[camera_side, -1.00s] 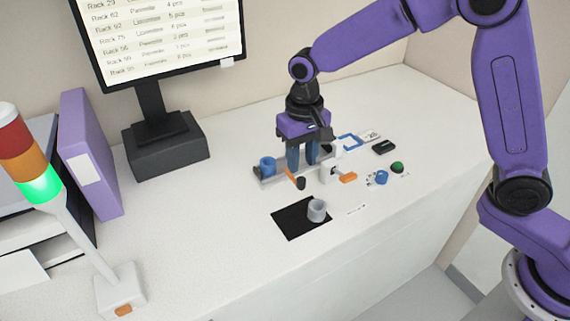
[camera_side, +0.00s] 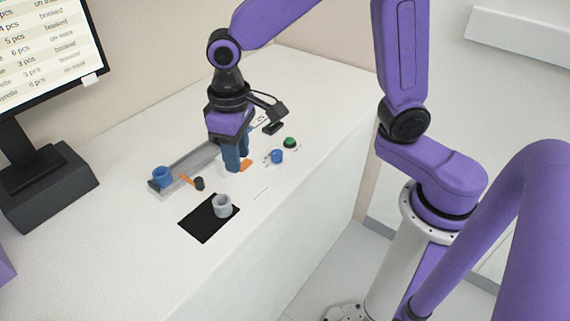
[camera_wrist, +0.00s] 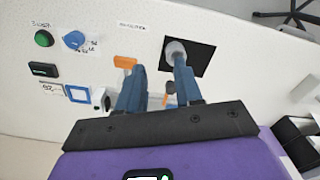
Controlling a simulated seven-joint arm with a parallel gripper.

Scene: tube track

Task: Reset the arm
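My gripper (camera_side: 237,158) points down with its blue fingers over the right part of the track, hiding most of the white block there. In the wrist view my gripper (camera_wrist: 159,68) has its two fingers apart, with nothing held between them. A blue cup (camera_side: 162,175) stands at the left end of the grey track (camera_side: 190,165). A grey cup (camera_side: 222,205) stands on the black mat (camera_side: 197,222); it also shows beyond the right finger in the wrist view (camera_wrist: 176,50).
Around the track are an orange lever (camera_wrist: 125,62), a dark knob (camera_side: 199,184), a blue knob (camera_side: 277,156), a green button (camera_side: 290,142) and a black box (camera_wrist: 43,70). A monitor stand (camera_side: 45,190) is at the left. The front counter is clear.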

